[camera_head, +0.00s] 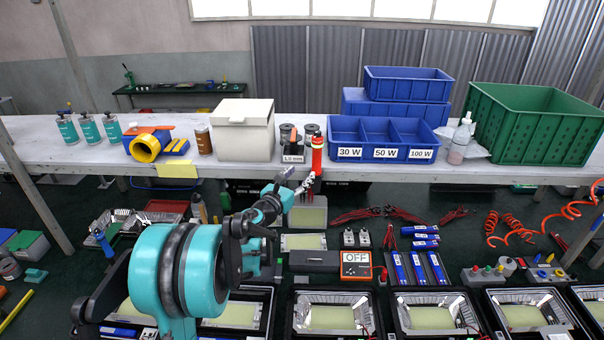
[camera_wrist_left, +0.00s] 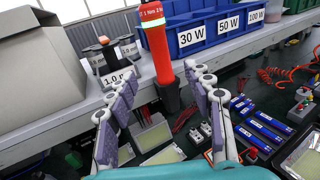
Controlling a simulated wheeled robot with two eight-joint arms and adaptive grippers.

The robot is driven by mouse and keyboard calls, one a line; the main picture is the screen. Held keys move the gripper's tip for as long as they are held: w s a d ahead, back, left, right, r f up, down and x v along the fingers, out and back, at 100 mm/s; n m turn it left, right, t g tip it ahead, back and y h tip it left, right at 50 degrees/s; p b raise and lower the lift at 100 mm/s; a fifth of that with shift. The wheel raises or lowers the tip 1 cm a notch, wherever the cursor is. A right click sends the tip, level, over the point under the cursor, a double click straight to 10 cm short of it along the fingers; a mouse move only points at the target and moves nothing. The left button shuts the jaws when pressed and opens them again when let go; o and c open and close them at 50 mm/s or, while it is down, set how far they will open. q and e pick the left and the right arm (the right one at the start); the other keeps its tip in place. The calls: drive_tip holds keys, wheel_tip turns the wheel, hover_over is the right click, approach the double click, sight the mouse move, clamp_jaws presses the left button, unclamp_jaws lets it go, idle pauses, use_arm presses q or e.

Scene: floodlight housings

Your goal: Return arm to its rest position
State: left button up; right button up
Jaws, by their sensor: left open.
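My left arm, teal and black, rises from the bottom of the head view. Its gripper (camera_head: 302,183) is just in front of the shelf edge, below a red tool (camera_head: 317,155). In the left wrist view the two padded fingers of the left gripper (camera_wrist_left: 160,92) stand wide apart with nothing held between them. The red tool (camera_wrist_left: 155,45), with a pale band and a black lower end, stands upright beyond the fingers; I cannot tell how far. My right gripper is in neither view.
The grey shelf (camera_head: 60,155) carries a white box (camera_head: 242,128), a blue divided bin (camera_head: 385,138) marked 30 W, 50 W and 100 W, and a green crate (camera_head: 535,125). Floodlight housings (camera_head: 335,312), blue drivers and an OFF box (camera_head: 356,265) lie on the lower bench.

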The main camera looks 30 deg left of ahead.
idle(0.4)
use_arm(q)
drive_tip(key=s+d+f+n+g+y+b, duration=0.25)
drive_tip(key=s+n+b, duration=0.35)
drive_tip(key=n, duration=0.5)
drive_tip(key=s+d+f+n+g+y+b, duration=0.15)
drive_tip(key=s+f+n+y+b, duration=0.35)
drive_tip(key=n, duration=0.6)
drive_tip(key=s+d+f+n+g+h+b, duration=0.3)
drive_tip(key=s+d+f+n+b, duration=0.2)
drive_tip(key=s+d+f+n, duration=0.2)
drive_tip(key=s+d+f+n+g+h+b, duration=0.3)
drive_tip(key=s+d+f+n+b, duration=0.3)
drive_tip(key=s+d+f, duration=0.4)
drive_tip(key=s+f+n+h, duration=0.1)
drive_tip(key=s+f, duration=0.4)
drive_tip(key=f, duration=0.3)
drive_tip(key=shift+s+d+g+b, duration=0.3)
drive_tip(key=shift+s+d+g, duration=0.05)
drive_tip(key=shift+g, duration=0.05)
drive_tip(key=shift+h, duration=0.25)
